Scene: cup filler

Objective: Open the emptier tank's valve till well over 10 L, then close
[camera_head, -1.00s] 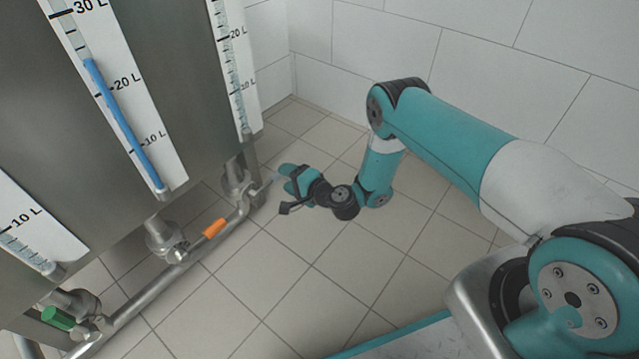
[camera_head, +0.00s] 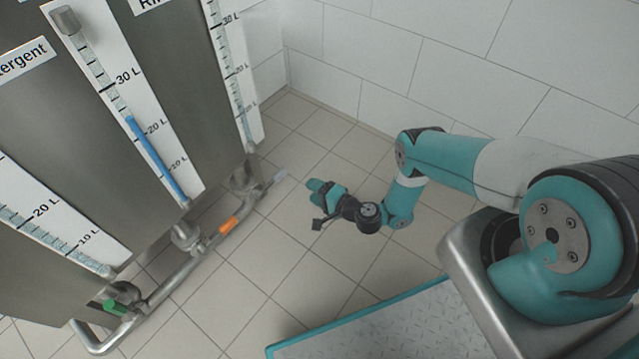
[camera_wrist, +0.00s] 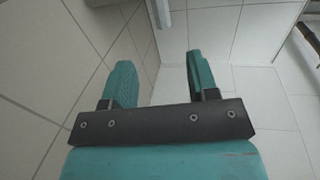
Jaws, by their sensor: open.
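The middle tank's gauge (camera_head: 173,125) has a blue column (camera_head: 157,162) reaching slightly above the 20 L mark. The left gauge (camera_head: 52,228) and right gauge (camera_head: 236,75) look pale, and I cannot read their levels. My gripper (camera_head: 312,190) is open and empty, a short gap to the right of the pale handle. Its teal fingers (camera_wrist: 160,80) stand apart in the wrist view.
A metal pipe (camera_head: 170,285) runs low in front of the tanks. White tiled walls (camera_head: 420,60) close off the back. Tiled floor (camera_head: 265,265) is clear between the pipe and my base. A label ending "ergent" (camera_head: 22,62) is on a tank front.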

